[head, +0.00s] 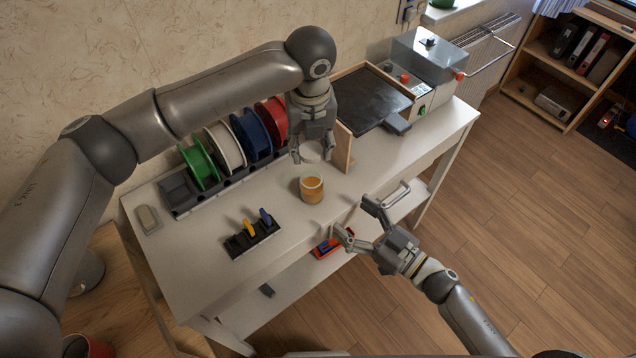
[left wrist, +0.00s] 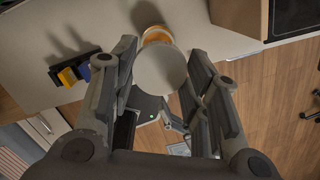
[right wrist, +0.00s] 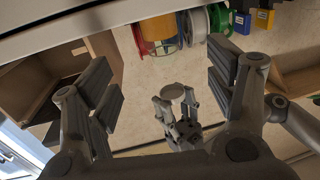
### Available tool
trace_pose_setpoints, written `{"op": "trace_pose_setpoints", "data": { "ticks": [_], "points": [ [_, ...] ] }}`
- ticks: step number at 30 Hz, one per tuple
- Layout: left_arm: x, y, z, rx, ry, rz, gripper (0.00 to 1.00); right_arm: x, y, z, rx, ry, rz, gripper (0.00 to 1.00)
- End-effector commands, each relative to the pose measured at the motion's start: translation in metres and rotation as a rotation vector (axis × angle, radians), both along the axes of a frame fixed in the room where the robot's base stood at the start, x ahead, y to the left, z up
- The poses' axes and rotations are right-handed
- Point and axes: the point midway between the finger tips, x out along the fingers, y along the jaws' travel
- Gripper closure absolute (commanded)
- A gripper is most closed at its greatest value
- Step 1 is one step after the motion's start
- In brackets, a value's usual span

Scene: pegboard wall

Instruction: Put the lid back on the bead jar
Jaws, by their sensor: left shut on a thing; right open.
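The bead jar (head: 312,189) stands upright on the white table, clear with orange contents; its orange side also shows in the right wrist view (right wrist: 157,30). My left gripper (head: 312,154) is shut on the lid (head: 311,152), a pale round disc. The lid is above and slightly behind the jar, apart from it. In the left wrist view the lid (left wrist: 160,68) sits between the fingers and covers part of the jar (left wrist: 157,36). My right gripper (head: 355,220) is open and empty, in front of the table edge, right of the jar.
Several coloured spools (head: 230,145) stand in a rack behind the jar. A small black holder (head: 252,238) with yellow and blue items is at the front left. A wooden panel (head: 343,148) and dark plate (head: 370,98) are just right of the lid. A pale block (head: 148,219) lies far left.

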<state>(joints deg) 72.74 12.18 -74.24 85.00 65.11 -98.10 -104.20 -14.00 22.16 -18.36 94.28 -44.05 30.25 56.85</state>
Motion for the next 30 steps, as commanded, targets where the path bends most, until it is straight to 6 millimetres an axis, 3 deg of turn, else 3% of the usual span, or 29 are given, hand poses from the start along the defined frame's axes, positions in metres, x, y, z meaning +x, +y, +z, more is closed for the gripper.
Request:
{"op": "trace_pose_setpoints", "data": {
  "ticks": [14,30],
  "points": [
    [0.000,0.000,0.000,0.000,0.001,-0.002,0.64,0.007,0.007,0.000,0.001,-0.002,0.001,0.23],
    [0.000,0.000,0.000,0.000,0.001,-0.001,0.64,0.072,0.073,0.001,0.001,-0.001,0.000,0.23]
  ]
}}
